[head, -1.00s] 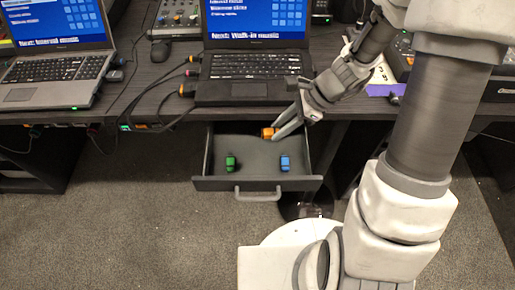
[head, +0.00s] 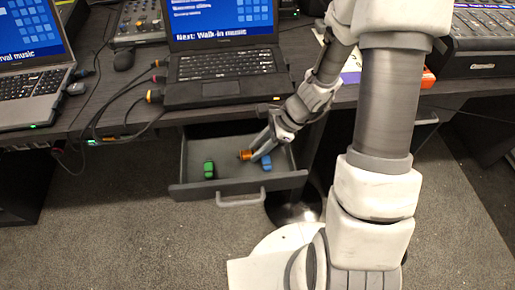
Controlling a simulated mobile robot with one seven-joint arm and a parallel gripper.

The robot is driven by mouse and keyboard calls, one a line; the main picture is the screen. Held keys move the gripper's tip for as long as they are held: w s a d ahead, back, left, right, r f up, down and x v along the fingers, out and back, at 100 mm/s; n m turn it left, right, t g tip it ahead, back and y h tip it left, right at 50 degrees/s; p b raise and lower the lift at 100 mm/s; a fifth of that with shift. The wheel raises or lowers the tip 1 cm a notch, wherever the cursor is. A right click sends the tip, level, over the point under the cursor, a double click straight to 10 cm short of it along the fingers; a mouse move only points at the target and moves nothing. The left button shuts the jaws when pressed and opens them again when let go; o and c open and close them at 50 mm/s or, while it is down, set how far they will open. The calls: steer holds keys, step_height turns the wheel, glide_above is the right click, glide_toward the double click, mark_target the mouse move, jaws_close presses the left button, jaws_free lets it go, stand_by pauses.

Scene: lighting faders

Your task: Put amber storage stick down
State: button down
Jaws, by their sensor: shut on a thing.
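The amber storage stick (head: 245,155) is held at the tips of my gripper (head: 254,155), inside the open drawer (head: 228,188). My gripper is shut on it and reaches in from the upper right. Whether the stick touches the drawer floor I cannot tell. A green stick (head: 209,169) stands in the drawer to the left of the amber one. A blue stick (head: 266,162) is to the right of the amber one, close to my gripper's fingers.
The drawer hangs open below the desk (head: 150,122). A black laptop (head: 225,65) sits on the desk above it, with cables at its left. A second laptop (head: 30,85) is at the far left. The drawer's front middle is clear.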

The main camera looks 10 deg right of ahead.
steer(key=shift+f, duration=0.1)
steer(key=shift+f+b, duration=0.3)
steer(key=shift+b, duration=0.05)
steer(key=c, duration=0.6)
jaws_free()
steer(key=shift+r, duration=0.1)
